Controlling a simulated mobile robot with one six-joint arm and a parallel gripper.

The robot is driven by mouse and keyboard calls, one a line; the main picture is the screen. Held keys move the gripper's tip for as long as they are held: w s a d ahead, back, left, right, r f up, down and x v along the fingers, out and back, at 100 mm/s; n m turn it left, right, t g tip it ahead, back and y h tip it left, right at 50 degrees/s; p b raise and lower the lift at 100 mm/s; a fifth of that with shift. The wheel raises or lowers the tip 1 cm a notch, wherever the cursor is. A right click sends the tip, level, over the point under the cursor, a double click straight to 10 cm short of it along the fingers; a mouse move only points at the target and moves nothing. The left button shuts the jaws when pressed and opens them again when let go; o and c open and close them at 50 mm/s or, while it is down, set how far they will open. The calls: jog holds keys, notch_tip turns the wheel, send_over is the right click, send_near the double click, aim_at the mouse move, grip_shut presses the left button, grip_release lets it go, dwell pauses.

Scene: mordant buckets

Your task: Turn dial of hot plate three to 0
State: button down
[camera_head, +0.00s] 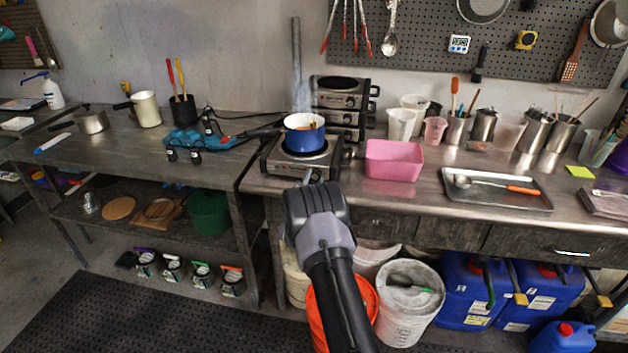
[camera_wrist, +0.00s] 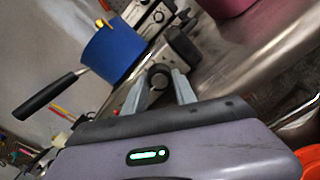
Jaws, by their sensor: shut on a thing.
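A hot plate (camera_head: 277,164) stands at the left front of the steel counter, with a blue pot (camera_head: 304,137) on top. The pot also shows in the wrist view (camera_wrist: 113,53). My gripper (camera_head: 310,180) is at the front of this hot plate. In the wrist view its two fingers (camera_wrist: 158,84) are shut on the round dark dial (camera_wrist: 158,76) on the hot plate's front. The dial's markings are too small and too covered to read.
More hot plates (camera_head: 341,103) are stacked behind. A pink tub (camera_head: 394,160) stands to the right of the pot. The pot's dark handle (camera_wrist: 46,97) sticks out to the left. A tray (camera_head: 497,190) with a ladle lies farther right. Buckets stand below the counter.

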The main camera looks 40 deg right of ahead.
jog(key=c, duration=1)
grip_release()
jog(key=p+v, duration=0.4)
jog(key=v, duration=1.3)
jog(key=shift+s, duration=0.2)
jog(key=shift+a, duration=0.1)
